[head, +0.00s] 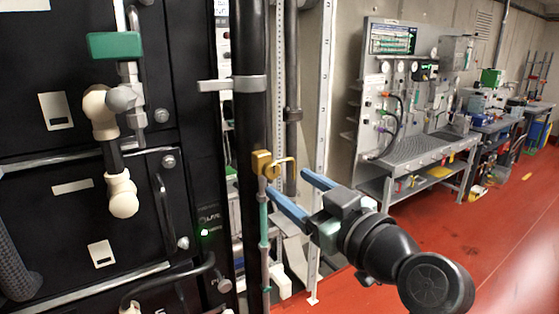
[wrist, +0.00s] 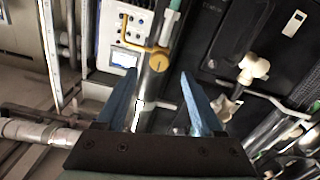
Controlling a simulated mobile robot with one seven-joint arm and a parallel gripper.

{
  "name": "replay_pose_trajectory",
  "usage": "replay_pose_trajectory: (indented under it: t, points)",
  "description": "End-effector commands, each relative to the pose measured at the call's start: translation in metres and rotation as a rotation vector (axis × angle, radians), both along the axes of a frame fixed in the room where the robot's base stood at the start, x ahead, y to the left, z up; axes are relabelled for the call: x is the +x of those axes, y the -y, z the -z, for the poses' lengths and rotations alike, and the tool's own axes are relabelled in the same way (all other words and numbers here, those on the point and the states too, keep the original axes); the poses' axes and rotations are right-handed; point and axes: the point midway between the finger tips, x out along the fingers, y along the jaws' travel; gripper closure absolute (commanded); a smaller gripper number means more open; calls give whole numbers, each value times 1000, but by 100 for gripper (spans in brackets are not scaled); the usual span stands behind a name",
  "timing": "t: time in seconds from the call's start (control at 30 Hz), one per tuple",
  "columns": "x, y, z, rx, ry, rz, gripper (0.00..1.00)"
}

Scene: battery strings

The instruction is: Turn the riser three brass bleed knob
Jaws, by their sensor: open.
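A brass bleed knob (head: 261,163) sits on the black vertical riser pipe (head: 250,120) in the head view, with a thin brass loop to its right. In the wrist view the round brass knob (wrist: 158,62) faces me, and the loop (wrist: 128,38) curves off to its upper left. My gripper (head: 288,183) has two blue fingers, spread wide, reaching from the right towards the knob. In the wrist view my gripper (wrist: 158,76) is open and empty, with the knob centred just beyond the fingertips. I see no contact. No riser number is readable.
Left of the riser is a black cabinet (head: 75,150) with a green-handled valve (head: 115,45) and white fittings (head: 122,195). A grey clamp (head: 232,84) crosses the pipe above the knob. A grey workbench (head: 420,150) stands at the right; the red floor (head: 480,225) before it is clear.

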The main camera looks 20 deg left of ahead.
Motion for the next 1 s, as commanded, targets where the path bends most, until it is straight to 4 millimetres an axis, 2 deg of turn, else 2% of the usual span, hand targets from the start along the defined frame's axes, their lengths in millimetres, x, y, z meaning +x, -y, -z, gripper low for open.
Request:
replay_pose_trajectory:
  t: [0.1,0.3,0.67,0.77,1.0]
  points:
    - [14,-18,-4,0,-2,-2,31]
    - [28,-36,-2,0,-2,0,31]
    - [31,-40,0,0,1,2,31]
    - [31,-40,0,0,0,2,45]
    - [31,-40,0,0,0,2,88]
